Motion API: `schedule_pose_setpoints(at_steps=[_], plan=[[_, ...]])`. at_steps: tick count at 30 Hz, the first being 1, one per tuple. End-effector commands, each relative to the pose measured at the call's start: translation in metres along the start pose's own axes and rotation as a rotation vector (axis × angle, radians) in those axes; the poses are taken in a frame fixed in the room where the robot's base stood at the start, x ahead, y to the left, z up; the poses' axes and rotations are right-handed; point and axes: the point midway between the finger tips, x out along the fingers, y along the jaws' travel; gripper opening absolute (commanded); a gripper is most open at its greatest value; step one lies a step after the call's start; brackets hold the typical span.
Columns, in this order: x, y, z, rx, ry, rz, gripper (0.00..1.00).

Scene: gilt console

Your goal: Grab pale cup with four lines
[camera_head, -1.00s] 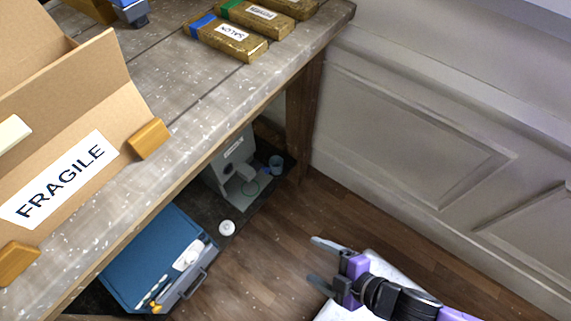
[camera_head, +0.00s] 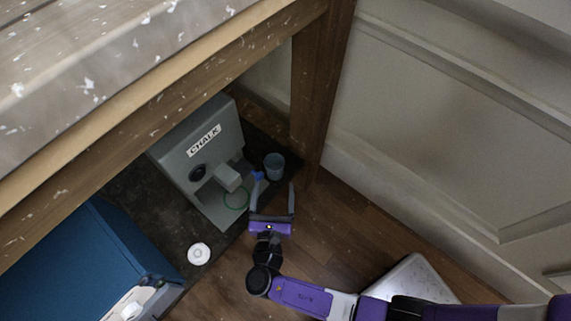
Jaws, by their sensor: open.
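A small pale blue-grey cup (camera_head: 274,164) stands upright on the dark shelf under the table, to the right of the grey machine labelled CHALK. Lines on the cup are too small to make out. My gripper (camera_head: 272,187) is open and empty, its two grey fingers apart and pointing toward the cup. The fingertips are just short of the cup in the picture; whether they touch it I cannot tell.
The grey CHALK machine (camera_head: 197,155) is left of my gripper, with a green ring (camera_head: 236,197) before it. A small blue object (camera_head: 257,176) lies beside the cup. A table leg (camera_head: 318,90) rises behind right. A white round thing (camera_head: 198,253) and blue box (camera_head: 75,260) are left.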

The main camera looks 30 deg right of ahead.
Motion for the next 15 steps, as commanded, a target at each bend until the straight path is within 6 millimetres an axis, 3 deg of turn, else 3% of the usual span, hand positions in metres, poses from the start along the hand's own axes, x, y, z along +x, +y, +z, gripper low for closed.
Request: schedule_pose_setpoints(at_steps=[4,15], plan=[[0.002,0.015,0.004,-0.042,-0.058,0.003,0.79],[0.037,0.012,0.003,-0.043,-0.061,0.001,0.79]])
